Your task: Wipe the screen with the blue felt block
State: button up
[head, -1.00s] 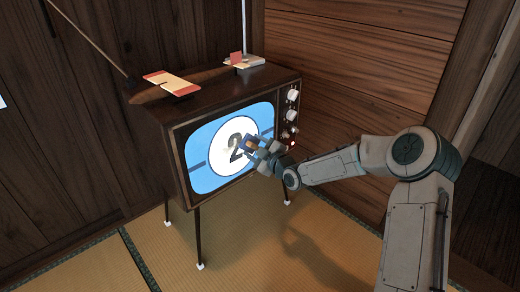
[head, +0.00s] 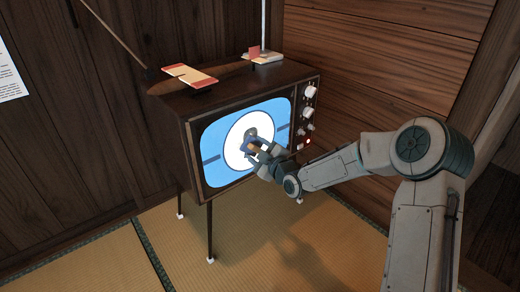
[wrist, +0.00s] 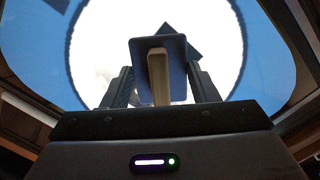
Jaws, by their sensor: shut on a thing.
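The screen (head: 218,172) of an old wooden television is lit, with a white disc on blue. My gripper (head: 262,152) is in front of the disc, right of its middle. It is shut on the tan handle of the blue felt block (wrist: 142,80), whose handle (wrist: 158,75) stands between the two dark fingers in the wrist view. The felt face points at the screen; I cannot tell if it touches. A dark angular shape shows on the disc behind the block, partly hidden.
The television (head: 262,93) stands on thin legs on tatami (head: 260,245). Wooden walls are close behind and right; floor in front is clear.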

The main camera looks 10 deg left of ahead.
aim_at(246, 146)
jog(key=shift+s+a, duration=1.7)
jog(key=shift+s, duration=0.25)
jog(key=shift+s+a, duration=1.7)
jog(key=shift+s, duration=0.2)
jog(key=shift+r+p, duration=0.45)
jog(key=shift+r, duration=0.65)
jog(key=shift+w+d+b, duration=0.4)
jog(key=shift+w+d, duration=0.3)
jog(key=shift+w, duration=0.1)
jog(key=shift+w+d, duration=0.4)
jog(key=shift+w, duration=0.25)
jog(key=shift+w+d, duration=1.25)
jog(key=shift+w, duration=0.05)
jog(key=shift+w+d+r, duration=0.1)
jog(key=shift+w+d, duration=0.45)
jog(key=shift+w, duration=0.15)
jog(key=shift+w+d, duration=0.5)
jog(key=shift+w, duration=0.2)
jog(key=shift+w+d, duration=1.15)
jog(key=shift+w, duration=0.1)
